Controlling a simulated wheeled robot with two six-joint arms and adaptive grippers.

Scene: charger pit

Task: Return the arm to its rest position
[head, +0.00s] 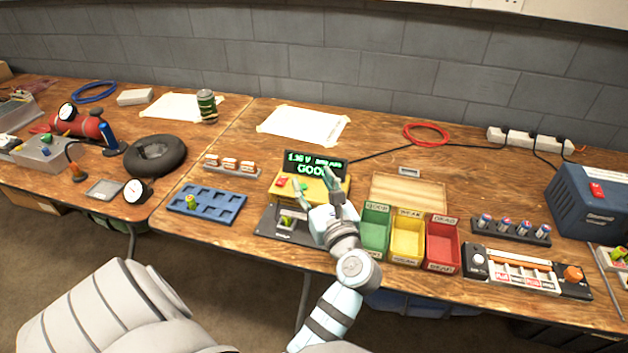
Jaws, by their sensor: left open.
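My left gripper (317,186) is open, with its fingers pointing up and away from me. It is in front of the yellow battery tester (288,190) and overlaps its right side in the picture. The tester's dark display shows green text with a voltage and "GOOD". A small green cell (286,222) sits in the tester's black base, left of my gripper and apart from it. I see nothing between the fingers. My left arm (335,312) reaches up from the bottom edge over the table's front edge. My right gripper is not in view.
Green (375,238), yellow (407,246) and red (442,253) bins stand just right of my gripper. A blue tray (225,207) with one green cell lies to the left. A charger (525,276) and a row of cells (510,232) are at the right.

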